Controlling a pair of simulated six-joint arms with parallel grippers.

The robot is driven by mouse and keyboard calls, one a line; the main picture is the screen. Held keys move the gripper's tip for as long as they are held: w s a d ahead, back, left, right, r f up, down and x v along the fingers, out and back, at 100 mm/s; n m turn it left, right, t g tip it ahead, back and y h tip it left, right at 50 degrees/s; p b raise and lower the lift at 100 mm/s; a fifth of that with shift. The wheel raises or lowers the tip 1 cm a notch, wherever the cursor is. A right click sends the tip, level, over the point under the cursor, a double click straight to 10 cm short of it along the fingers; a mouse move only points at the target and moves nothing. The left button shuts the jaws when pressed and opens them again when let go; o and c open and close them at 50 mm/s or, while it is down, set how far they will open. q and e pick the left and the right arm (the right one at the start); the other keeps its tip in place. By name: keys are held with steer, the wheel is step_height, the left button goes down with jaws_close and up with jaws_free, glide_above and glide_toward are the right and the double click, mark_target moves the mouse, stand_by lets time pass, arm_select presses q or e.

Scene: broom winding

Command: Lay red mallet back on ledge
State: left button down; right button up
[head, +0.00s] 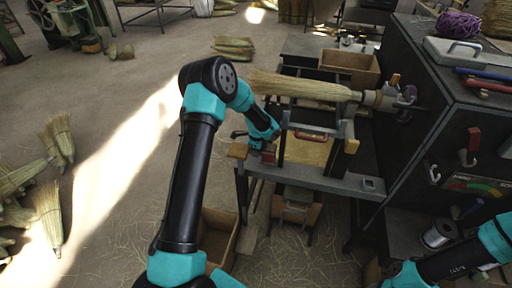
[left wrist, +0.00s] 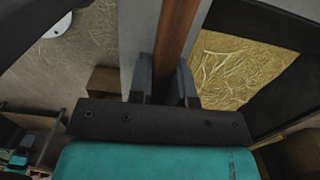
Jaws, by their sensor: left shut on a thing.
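My left gripper (head: 264,146) is at the front left of the winding bench, partly hidden by its own wrist. In the left wrist view its two fingers (left wrist: 165,85) are shut on a brown wooden handle (left wrist: 178,30), which I take to be the mallet's. The handle runs up out of that picture. A small red part, likely the red mallet (head: 268,156), shows just below the gripper in the head view. The grey ledge (head: 325,183) runs along the bench front, close under it. I cannot tell whether the mallet touches it. My right gripper is out of view.
A straw broom (head: 300,86) lies across the machine above the bench. A dark cabinet (head: 460,125) with levers stands at right. A wooden block (head: 238,150) sits at the ledge's left end. Broom bundles (head: 48,215) lie on the floor at left.

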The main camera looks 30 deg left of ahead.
arm_select(q)
steer(key=shift+f, duration=1.3)
steer(key=c, duration=1)
jaws_free()
steer(key=shift+o, duration=0.2)
step_height(320, 180, up, 17)
steer(key=shift+d+r, duration=0.2)
steer(key=shift+d, duration=0.15)
